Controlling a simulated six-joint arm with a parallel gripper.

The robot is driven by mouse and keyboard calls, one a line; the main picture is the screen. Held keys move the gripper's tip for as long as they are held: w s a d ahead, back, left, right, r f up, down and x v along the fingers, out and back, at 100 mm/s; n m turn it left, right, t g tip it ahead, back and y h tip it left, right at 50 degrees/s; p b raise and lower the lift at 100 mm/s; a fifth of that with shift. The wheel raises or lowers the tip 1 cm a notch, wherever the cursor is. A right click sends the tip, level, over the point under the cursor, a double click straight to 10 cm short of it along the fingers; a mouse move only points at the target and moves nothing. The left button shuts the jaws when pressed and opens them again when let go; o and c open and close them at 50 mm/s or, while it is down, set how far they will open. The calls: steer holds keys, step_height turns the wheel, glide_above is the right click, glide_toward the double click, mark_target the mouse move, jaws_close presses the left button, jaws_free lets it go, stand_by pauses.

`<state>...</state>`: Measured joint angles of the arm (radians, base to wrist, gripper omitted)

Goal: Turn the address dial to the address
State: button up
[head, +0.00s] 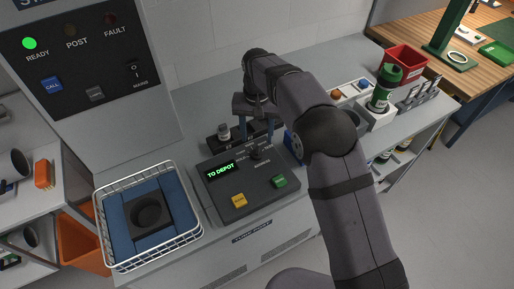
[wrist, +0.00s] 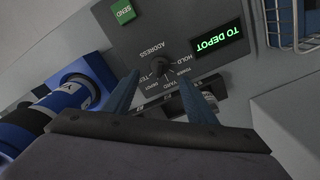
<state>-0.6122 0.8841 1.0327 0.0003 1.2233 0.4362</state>
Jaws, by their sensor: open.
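The address dial (wrist: 161,66) is a small dark knob on the grey control panel (wrist: 130,45), with position labels around it, including HOLD, YARD and DEPOT. It also shows in the head view (head: 259,153), partly under my gripper. The green display (wrist: 217,40) reads TO DEPOT, as it does in the head view (head: 220,171). My gripper (wrist: 160,80) is open and empty, with its two blue fingers pointing at the dial, one on each side. I cannot tell whether the fingertips touch it. The dial's exact pointing direction is too small to read.
A green SEND button (head: 279,182) and a yellow button (head: 239,200) sit on the panel. A white wire basket (head: 107,233) with a blue pad stands left. A blue-capped cylinder (wrist: 72,93) lies close beside the fingers. A red bin (head: 402,66) stands at the back right.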

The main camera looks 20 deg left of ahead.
mark_target(257, 151)
steer(key=shift+f+p, duration=1.3)
steer(key=shift+f, duration=2.35)
steer(key=c, duration=1.1)
